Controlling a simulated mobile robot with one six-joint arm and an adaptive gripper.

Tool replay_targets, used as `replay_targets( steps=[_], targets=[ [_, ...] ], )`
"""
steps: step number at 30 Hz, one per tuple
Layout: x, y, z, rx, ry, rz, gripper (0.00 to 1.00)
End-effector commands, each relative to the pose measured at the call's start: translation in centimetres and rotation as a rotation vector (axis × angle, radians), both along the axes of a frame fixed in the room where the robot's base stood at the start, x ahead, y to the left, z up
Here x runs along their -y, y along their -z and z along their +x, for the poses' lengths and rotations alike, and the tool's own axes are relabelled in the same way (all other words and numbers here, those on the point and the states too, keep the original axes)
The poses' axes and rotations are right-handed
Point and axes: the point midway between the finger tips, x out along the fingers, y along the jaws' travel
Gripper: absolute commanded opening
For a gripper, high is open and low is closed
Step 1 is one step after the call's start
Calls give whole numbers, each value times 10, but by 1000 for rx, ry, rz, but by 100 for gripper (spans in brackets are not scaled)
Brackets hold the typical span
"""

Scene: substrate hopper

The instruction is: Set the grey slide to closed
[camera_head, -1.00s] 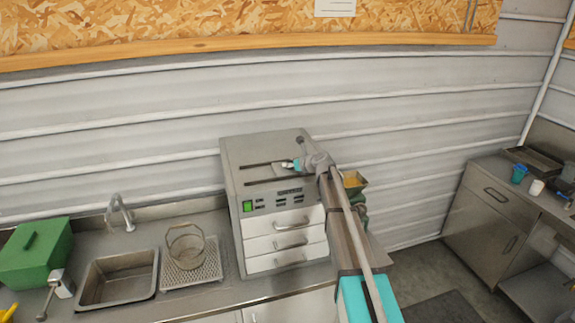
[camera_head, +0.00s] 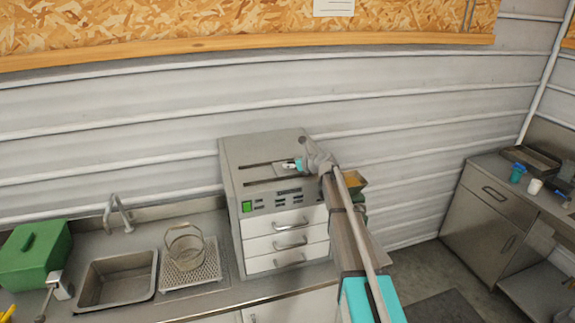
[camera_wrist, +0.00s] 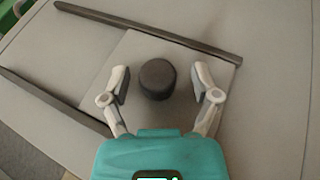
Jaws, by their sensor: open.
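The grey slide is a flat square plate (camera_wrist: 143,48) between two dark rails on the sloping top of a grey cabinet (camera_head: 243,150). A round black knob (camera_wrist: 157,79) stands on the plate. My gripper (camera_wrist: 160,71) is open, with one finger on each side of the knob. A gap shows on both sides, so neither finger appears to touch it. In the head view my gripper (camera_head: 298,164) is small over the right part of the rails, and my arm hides the cabinet's right side. The knob is too small to make out there.
The cabinet front has a green switch (camera_head: 247,206) and several white drawers (camera_head: 287,243). A yellowish hopper (camera_head: 356,182) is beside my arm.

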Motion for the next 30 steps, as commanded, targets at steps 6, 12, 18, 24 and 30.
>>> replay_targets(
  steps=[6,12,18,24,30],
  targets=[
    [1,-1,-2,13,5,-13,79],
    [5,-4,-13,98,34,-103,79],
    [14,-12,-32,254,84,-288,79],
    [26,-21,-52,413,122,-516,79],
    [36,-28,-66,506,144,-670,79]
  ],
)
